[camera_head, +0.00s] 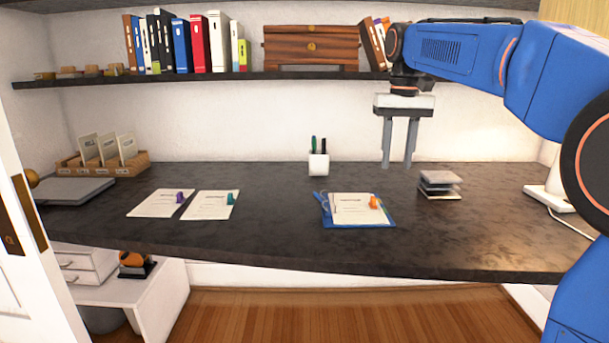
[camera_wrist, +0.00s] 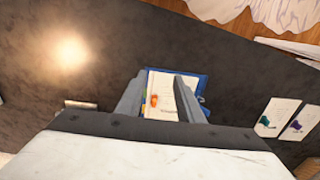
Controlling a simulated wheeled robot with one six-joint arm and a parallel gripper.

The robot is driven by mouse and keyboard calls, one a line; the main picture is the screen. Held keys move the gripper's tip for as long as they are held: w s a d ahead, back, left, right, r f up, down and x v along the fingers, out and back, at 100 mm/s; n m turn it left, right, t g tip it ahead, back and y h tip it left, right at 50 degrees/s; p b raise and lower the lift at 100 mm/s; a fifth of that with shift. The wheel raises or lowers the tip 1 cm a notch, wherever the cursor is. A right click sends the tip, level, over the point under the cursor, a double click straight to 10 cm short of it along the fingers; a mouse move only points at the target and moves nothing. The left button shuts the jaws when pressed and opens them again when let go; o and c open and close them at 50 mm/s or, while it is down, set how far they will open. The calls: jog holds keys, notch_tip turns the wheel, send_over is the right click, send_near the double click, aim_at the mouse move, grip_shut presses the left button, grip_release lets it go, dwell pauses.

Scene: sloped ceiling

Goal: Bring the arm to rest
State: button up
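My gripper (camera_head: 398,163) hangs from the blue arm at the right, pointing down above the back of the dark desk (camera_head: 270,250). Its two grey fingers are apart with nothing between them in the head view. In the wrist view my gripper (camera_wrist: 158,97) also shows both fingers spread. Past them, well below, lies a blue folder (camera_head: 328,219) with a white paper (camera_head: 350,209) and an orange clip-like item (camera_head: 375,202) on it. The folder also shows in the wrist view (camera_wrist: 201,85).
A stack of small blocks (camera_head: 440,184) stands right of the folder, and a white pen cup (camera_head: 319,164) behind it. Two papers (camera_head: 160,204) (camera_head: 209,206) with small coloured items lie left. A shelf (camera_head: 200,76) with books and a wooden chest (camera_head: 311,48) runs above. The desk's front is clear.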

jog(key=s+d+f+t, duration=0.2)
jog(key=s+d+f, duration=0.1)
jog(key=s+f, duration=1)
jog(key=s+d+f+t, duration=0.2)
jog(key=s+d+f, duration=0.1)
jog(key=s+f, duration=1.1)
jog(key=s, duration=0.5)
jog(key=shift+s+d+t, duration=0.2)
jog(key=shift+d+t, duration=0.1)
